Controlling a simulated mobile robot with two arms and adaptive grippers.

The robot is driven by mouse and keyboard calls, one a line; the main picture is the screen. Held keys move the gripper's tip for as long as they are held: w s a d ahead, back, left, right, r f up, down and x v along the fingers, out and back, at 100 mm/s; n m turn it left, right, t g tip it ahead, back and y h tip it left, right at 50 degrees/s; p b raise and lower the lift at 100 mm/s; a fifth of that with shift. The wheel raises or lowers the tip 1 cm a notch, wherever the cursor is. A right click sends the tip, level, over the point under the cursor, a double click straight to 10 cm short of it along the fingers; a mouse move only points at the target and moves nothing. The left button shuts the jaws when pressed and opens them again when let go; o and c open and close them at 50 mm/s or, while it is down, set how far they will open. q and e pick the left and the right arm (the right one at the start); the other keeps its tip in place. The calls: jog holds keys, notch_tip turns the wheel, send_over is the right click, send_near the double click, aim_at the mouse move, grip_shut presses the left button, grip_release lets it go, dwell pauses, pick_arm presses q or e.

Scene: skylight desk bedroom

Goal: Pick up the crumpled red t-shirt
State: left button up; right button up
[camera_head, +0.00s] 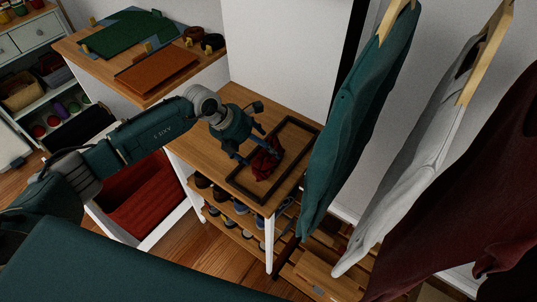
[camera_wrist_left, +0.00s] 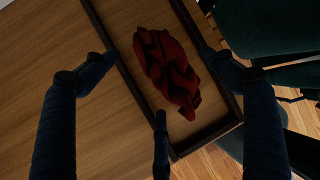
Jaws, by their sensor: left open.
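The crumpled red t-shirt (camera_head: 265,162) lies inside a dark rectangular frame (camera_head: 238,190) on the wooden top of a shelf unit. It shows whole in the left wrist view (camera_wrist_left: 168,68), bunched up, with the dark frame (camera_wrist_left: 110,40) around it. My left gripper (camera_head: 258,152) is over the frame, with its blue fingers spread close above the shirt. In the left wrist view, the fingers (camera_wrist_left: 165,75) stand on either side of the shirt, apart from it, with a third finger below it. My right gripper is not in view.
Hanging clothes, including a teal garment (camera_head: 358,110), are close to the right of the shelf top. Shoes (camera_head: 240,207) stand on the shelves below. A wooden cabinet (camera_head: 195,72) with green and orange mats stands behind at left.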

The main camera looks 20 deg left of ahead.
pick_arm(q)
jog(key=shift+w+d+f, duration=0.1)
jog(key=shift+d+f, duration=0.05)
jog(key=shift+f, duration=0.1)
jog(key=c, duration=1.4)
jog(key=shift+r, duration=0.15)
